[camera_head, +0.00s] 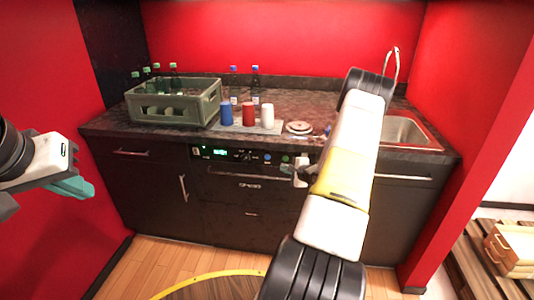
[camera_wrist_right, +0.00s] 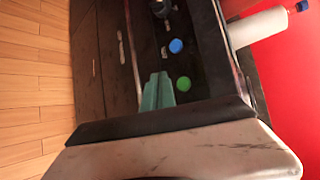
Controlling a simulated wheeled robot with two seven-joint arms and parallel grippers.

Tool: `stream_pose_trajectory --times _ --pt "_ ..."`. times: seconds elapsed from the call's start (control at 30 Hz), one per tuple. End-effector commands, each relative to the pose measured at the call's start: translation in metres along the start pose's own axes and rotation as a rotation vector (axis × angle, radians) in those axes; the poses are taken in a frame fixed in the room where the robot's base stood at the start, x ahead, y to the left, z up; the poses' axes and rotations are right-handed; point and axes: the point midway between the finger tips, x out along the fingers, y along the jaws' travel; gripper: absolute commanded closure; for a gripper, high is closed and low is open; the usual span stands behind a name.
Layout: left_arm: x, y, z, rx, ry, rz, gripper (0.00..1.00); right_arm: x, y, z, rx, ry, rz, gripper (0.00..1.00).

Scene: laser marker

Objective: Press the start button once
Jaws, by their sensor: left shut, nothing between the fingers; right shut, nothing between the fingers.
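The dark appliance front below the counter has a control panel (camera_head: 235,154) with a lit green display. A blue button (camera_head: 267,157) and a green button (camera_head: 285,158) sit towards its right end. Both show in the right wrist view, blue (camera_wrist_right: 176,46) and green (camera_wrist_right: 184,84). No label is legible to tell which is the start button. My right gripper (camera_head: 294,171) is shut and empty close to the panel, just by the green button. Its teal fingers (camera_wrist_right: 157,88) appear beside that button; contact cannot be told. My left gripper (camera_head: 75,188) is shut and empty at the far left.
A green crate (camera_head: 173,105) with bottles stands on the counter (camera_head: 190,132). Blue (camera_head: 226,113), red (camera_head: 249,114) and white (camera_head: 267,115) cups stand on a grey mat beside it. A sink (camera_head: 405,131) is at the right. A round yellow-rimmed table (camera_head: 215,277) is in front.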

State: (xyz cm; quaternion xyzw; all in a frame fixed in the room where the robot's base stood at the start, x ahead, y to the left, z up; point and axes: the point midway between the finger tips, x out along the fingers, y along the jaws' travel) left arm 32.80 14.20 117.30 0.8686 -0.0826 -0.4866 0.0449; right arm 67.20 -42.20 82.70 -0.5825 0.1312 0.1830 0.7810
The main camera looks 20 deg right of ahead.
Motion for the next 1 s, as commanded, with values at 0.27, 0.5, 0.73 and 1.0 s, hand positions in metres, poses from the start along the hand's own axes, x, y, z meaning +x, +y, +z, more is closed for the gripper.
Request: stream_pose_trajectory --times 0.27,0.5,0.73,1.0 --pt "0.0 0.0 0.0 0.0 0.0 0.0 1.0 0.021 -0.015 -0.015 -0.001 -0.001 0.0 1.0" --pt "0.0 0.0 0.0 0.0 0.0 0.0 1.0 0.026 -0.019 -0.019 0.001 0.001 0.0 1.0" --pt "0.0 0.0 0.0 0.0 0.0 0.0 1.0 0.026 -0.019 -0.019 0.001 0.001 0.0 1.0" --pt "0.0 0.0 0.0 0.0 0.0 0.0 1.0 0.026 -0.019 -0.019 0.001 0.001 0.0 1.0"
